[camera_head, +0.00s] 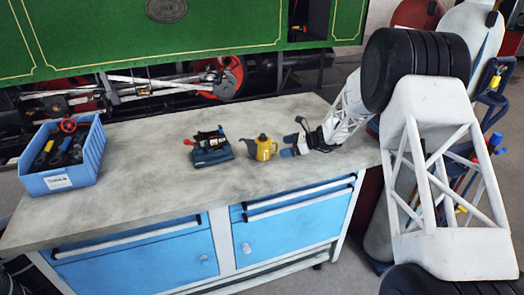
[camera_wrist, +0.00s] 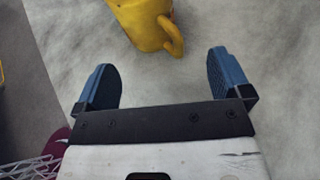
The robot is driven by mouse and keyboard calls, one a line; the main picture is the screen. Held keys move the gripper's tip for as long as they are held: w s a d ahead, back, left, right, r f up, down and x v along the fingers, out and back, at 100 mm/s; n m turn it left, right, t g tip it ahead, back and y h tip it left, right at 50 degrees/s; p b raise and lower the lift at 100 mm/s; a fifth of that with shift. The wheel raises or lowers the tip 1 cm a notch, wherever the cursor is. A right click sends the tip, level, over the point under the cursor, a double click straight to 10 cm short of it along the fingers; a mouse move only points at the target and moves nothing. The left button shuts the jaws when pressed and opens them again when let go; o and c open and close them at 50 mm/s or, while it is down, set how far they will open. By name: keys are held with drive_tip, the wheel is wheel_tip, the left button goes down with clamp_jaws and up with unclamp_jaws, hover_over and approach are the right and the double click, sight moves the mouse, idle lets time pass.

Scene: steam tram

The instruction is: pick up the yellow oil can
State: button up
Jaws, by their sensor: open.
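The yellow oil can (camera_head: 264,149) stands upright on the workbench, with a dark spout side to its left and a dark lid. In the wrist view its yellow body and looped handle (camera_wrist: 152,25) show at the top, cut off by the picture edge. My gripper (camera_head: 290,145) is just to the right of the can, low over the bench. Its blue fingers are apart and empty in the wrist view (camera_wrist: 160,75). The can's handle is ahead of the gap between the fingers and not between them.
A dark teal tool or device (camera_head: 210,148) with a red part sits left of the can. A blue bin (camera_head: 62,178) of tools stands at the bench's left end. The grey benchtop (camera_head: 150,165) is clear between them. A green steam tram (camera_head: 150,40) stands behind, gas cylinders to the right.

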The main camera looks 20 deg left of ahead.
sight(275, 157)
drive_tip(key=shift+s+x, duration=0.15)
drive_tip(key=shift+x, duration=1.1)
drive_tip(key=shift+s+x, duration=0.1)
drive_tip(key=shift+x, duration=1.2)
drive_tip(key=shift+d, duration=0.15)
clamp_jaws()
